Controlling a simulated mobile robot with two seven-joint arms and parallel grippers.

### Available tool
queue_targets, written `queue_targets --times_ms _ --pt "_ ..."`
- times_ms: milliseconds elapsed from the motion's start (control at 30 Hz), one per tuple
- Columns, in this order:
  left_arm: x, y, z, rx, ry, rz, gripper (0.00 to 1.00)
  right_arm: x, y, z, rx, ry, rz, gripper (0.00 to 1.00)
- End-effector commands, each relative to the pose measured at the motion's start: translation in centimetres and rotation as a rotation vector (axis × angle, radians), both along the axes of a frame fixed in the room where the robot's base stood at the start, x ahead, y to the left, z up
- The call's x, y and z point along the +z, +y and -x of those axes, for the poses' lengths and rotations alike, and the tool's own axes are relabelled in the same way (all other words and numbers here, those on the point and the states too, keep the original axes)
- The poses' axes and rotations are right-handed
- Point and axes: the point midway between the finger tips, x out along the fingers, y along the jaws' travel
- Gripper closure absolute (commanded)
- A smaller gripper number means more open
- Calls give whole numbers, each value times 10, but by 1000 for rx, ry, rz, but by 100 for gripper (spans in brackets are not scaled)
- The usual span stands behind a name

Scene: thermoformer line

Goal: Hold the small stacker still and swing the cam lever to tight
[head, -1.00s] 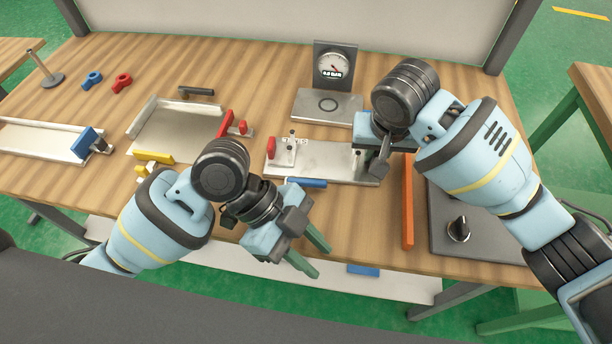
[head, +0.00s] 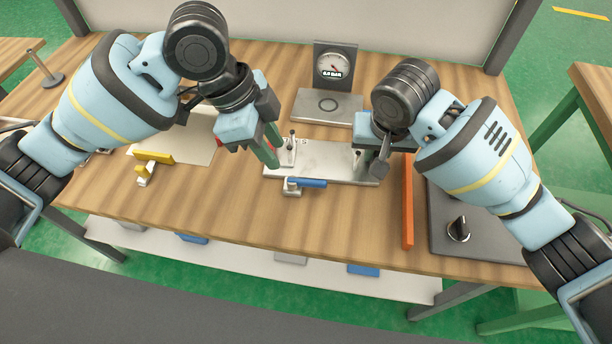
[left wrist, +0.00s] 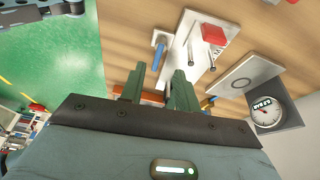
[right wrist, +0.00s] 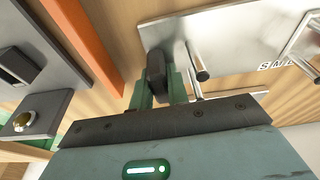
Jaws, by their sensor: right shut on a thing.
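The small stacker (head: 325,168) is a pale metal plate with upright pins near the middle of the bench; the right wrist view shows its plate (right wrist: 225,30) with size letters. A blue lever (head: 307,183), seemingly the cam lever, lies along its front edge; it also shows in the left wrist view (left wrist: 158,56). My right gripper (head: 360,155) is shut on a dark upright block (right wrist: 155,66) at the stacker's right end. My left gripper (head: 272,153) is open and empty over the stacker's left end, its fingers (left wrist: 158,78) apart.
A gauge on a stand (head: 333,68) is behind the stacker. An orange bar (head: 408,205) and a dark panel with a knob (head: 459,229) lie to the right. A yellow clamp (head: 154,157) is on the left. The bench front before the stacker is clear.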

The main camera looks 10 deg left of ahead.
Motion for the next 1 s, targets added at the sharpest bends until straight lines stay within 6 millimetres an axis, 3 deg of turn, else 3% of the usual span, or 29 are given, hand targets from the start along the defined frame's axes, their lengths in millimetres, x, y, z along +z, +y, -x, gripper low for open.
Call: queue_targets --times_ms 233,700,1000 --pt "-12 -5 0 -1 2 1 68 1 0 0 0 -2 -1 100" --pt "-65 -24 -1 -2 2 2 68 1 0 0 0 -2 -1 100" --pt "-84 -31 -2 -1 1 1 68 1 0 0 0 -2 -1 100"
